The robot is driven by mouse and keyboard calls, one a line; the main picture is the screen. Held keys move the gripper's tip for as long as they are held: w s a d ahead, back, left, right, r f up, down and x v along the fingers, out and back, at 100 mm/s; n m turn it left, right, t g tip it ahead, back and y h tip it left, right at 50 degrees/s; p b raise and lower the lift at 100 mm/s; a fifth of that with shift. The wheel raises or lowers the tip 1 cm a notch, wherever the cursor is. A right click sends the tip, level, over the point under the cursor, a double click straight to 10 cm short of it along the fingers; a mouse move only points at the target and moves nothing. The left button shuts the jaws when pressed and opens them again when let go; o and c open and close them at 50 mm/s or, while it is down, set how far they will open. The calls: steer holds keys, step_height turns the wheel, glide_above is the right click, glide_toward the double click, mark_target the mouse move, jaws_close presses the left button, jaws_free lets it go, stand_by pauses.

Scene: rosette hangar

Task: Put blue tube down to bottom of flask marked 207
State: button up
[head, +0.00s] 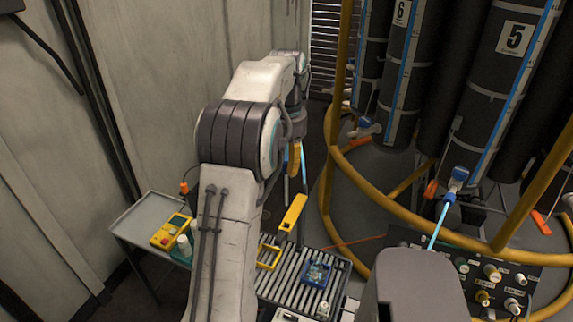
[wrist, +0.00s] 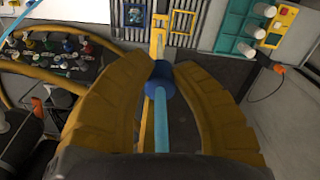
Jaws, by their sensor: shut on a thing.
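In the wrist view my gripper (wrist: 168,68) has its two yellow fingers closed around a blue tube. The light blue tube (wrist: 161,125) runs up the middle of the picture to a darker blue round collar (wrist: 158,88) between the fingers. In the head view my gripper (head: 294,158) is partly hidden behind my arm, with a thin strip of the blue tube (head: 303,167) beside it. The tube's lower end is not clear. No marking 207 is readable, so I cannot tell which vessel is that flask.
Tall dark cylinders marked 5 (head: 514,39) and 6 (head: 401,12) stand at right behind a yellow rail (head: 335,172). A valve panel (head: 470,268) is at lower right. A roller table (head: 275,290) with a blue tray (head: 316,272) lies below; a grey cart (head: 140,222) stands left.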

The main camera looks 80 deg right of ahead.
steer(key=shift+r+p, duration=4.85)
steer(key=shift+r, duration=0.7)
steer(key=shift+f, duration=0.1)
